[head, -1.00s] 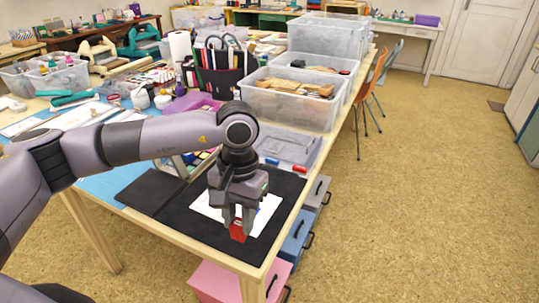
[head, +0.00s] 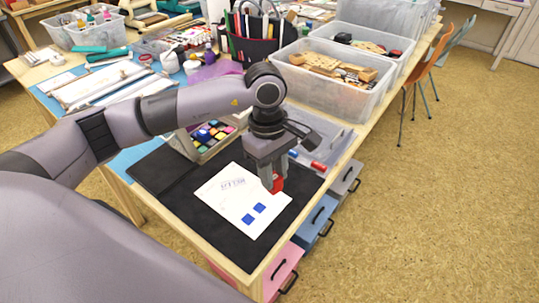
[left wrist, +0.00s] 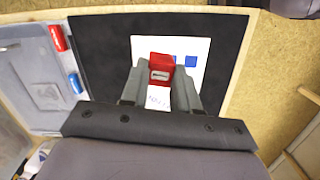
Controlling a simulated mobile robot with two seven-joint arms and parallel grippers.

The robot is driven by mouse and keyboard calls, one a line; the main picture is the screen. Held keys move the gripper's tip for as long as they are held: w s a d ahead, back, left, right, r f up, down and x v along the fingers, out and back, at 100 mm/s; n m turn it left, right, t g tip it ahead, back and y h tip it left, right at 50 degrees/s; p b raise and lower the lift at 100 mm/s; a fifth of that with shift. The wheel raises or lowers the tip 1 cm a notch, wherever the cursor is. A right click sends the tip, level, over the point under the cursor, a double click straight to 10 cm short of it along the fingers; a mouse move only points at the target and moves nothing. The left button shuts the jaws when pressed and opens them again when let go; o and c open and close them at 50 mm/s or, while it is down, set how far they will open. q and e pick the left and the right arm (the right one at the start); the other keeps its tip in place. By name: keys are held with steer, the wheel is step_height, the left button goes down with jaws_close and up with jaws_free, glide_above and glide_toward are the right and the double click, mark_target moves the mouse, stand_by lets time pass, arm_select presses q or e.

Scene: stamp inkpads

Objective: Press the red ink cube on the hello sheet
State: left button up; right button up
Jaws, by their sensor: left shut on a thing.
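The white hello sheet (head: 222,204) lies on a black mat, with faint HELLO lettering and two flat blue squares near its front edge. My left gripper (head: 272,184) is shut on the red ink cube (head: 278,185) at the sheet's right side. In the left wrist view, the cube (left wrist: 161,64) sits between the fingers, a small white label facing the camera. Behind it the sheet (left wrist: 145,45) shows with the blue squares. I cannot tell whether the cube touches the sheet. My right gripper is not in view.
The black mat (head: 190,222) covers the table's front corner. An inkpad box (head: 208,138) with several coloured pads stands behind it. Clear bins (head: 325,98) stand farther back.

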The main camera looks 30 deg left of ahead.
arm_select(q)
steer(key=n, duration=0.4)
steer(key=shift+w+r+p, duration=0.2)
steer(key=shift+w+p, duration=0.05)
steer(key=shift+p, duration=0.15)
steer(key=n, duration=0.2)
steer(key=n+p, duration=0.1)
steer(key=n, duration=0.1)
steer(key=n+t, duration=0.1)
steer(key=n, duration=0.1)
steer(key=shift+w+a, duration=0.2)
steer(key=shift+w, duration=0.15)
steer(key=n+p, duration=0.2)
steer(key=n, duration=0.4)
steer(key=n+y+b, duration=0.1)
steer(key=n+b, duration=0.3)
glide_above(269, 198)
steer(key=shift+t, duration=0.4)
steer(key=shift+f, duration=3.15)
steer(key=shift+f+b, duration=0.55)
steer(key=shift+f, duration=0.05)
steer(key=shift+r, duration=0.15)
steer(key=shift+r+p, duration=0.45)
steer(key=shift+r, duration=0.05)
